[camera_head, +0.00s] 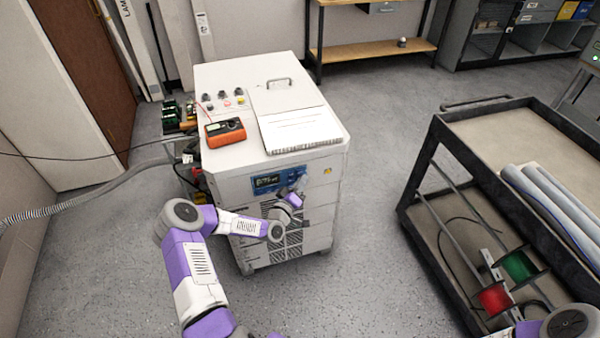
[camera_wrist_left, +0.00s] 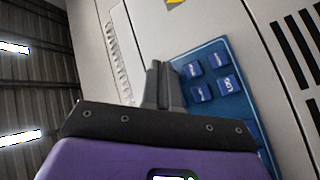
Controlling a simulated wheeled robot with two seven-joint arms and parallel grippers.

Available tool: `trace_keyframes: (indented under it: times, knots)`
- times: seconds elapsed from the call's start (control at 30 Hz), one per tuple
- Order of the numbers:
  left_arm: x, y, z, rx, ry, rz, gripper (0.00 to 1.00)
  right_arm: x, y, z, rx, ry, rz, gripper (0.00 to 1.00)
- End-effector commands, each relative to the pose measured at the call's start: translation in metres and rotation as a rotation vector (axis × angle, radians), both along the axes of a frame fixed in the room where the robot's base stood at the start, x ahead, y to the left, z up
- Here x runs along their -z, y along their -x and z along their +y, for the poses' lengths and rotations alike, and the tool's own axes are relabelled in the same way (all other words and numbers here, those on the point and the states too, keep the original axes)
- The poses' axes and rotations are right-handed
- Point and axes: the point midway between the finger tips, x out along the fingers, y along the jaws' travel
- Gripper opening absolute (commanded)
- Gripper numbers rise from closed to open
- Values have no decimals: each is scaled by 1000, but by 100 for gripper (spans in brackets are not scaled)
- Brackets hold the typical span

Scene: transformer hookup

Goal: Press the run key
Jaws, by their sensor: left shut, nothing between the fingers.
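The blue control panel (camera_head: 268,180) sits on the front of the white cabinet (camera_head: 325,165), with a small dark display at its left. In the left wrist view the panel (camera_wrist_left: 247,110) shows several blue keys (camera_wrist_left: 201,92) with white marks too small to read, so I cannot tell which is the run key. My left gripper (camera_head: 298,184) is at the right end of the panel. In the left wrist view its fingers (camera_wrist_left: 160,66) are together and empty, at the panel's edge beside the keys. I cannot tell whether they touch it. My right gripper is not in view.
An orange meter (camera_head: 225,132) and a white paper or booklet (camera_head: 300,129) lie on the cabinet top. A dark cart (camera_head: 432,132) with rolls and red and green spools stands at the right. A grey hose (camera_head: 90,200) runs in from the left. Floor between cabinet and cart is clear.

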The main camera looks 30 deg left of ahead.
Motion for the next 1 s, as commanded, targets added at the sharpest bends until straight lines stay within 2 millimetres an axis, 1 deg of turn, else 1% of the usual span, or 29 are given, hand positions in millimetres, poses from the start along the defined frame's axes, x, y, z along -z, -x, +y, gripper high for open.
trace_keyframes:
  times: [0.3,0.67,1.0]
  knots:
    - [1,-6,7,0,-2,0,0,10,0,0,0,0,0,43]
    - [0,-6,7,0,0,0,0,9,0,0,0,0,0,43]
    - [0,-8,9,0,0,0,0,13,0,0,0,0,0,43]
